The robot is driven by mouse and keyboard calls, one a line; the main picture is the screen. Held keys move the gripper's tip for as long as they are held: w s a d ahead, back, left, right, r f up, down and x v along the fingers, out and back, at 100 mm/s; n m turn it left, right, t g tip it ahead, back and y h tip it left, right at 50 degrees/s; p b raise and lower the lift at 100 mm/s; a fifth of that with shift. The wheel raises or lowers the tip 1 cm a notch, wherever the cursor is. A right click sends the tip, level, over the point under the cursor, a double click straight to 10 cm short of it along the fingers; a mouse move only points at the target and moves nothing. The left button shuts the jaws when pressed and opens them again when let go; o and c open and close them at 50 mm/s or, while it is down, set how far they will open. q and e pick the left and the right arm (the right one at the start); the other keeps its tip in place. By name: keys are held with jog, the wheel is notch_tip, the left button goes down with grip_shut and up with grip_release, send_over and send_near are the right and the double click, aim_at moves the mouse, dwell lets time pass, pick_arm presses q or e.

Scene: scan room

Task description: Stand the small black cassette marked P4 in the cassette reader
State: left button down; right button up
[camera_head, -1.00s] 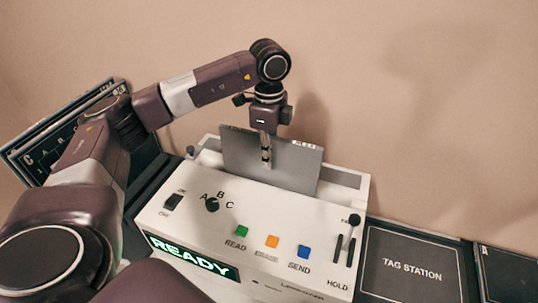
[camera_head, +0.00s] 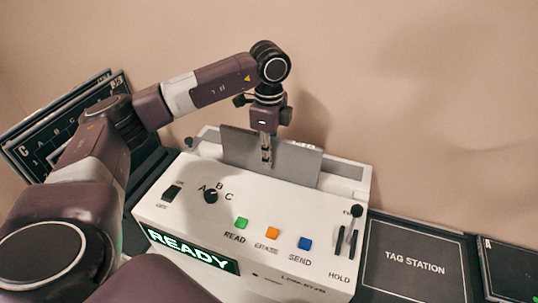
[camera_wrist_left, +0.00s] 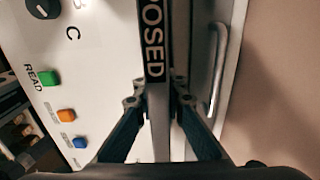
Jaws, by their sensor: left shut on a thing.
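A dark grey flat cassette (camera_head: 240,148) stands upright at the back of the white reader (camera_head: 310,205), its lower edge hidden in the reader's top slot. I cannot read P4 on it. My left gripper (camera_head: 267,155) comes down from above and is shut on the cassette's upper edge near its middle. In the left wrist view my left gripper's fingers (camera_wrist_left: 158,103) pinch the cassette (camera_wrist_left: 154,45) from both sides; its edge label shows "POSED". My right gripper is not in view.
The reader's front has green (camera_head: 241,223), orange (camera_head: 272,233) and blue (camera_head: 305,243) buttons, a knob (camera_head: 211,196), a HOLD lever (camera_head: 354,232) and a lit READY display (camera_head: 190,252). A dark tag station mat (camera_head: 415,268) lies right. A dark lettered rack (camera_head: 60,135) stands left.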

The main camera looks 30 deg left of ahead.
pick_arm(q)
jog(key=shift+f+b, duration=0.45)
jog(key=shift+f, duration=0.3)
jog(key=c, duration=1.9)
grip_release()
notch_tip(320, 180, up, 12)
jog(key=shift+r, duration=0.1)
notch_tip(320, 180, up, 6)
jog(key=p, duration=0.6)
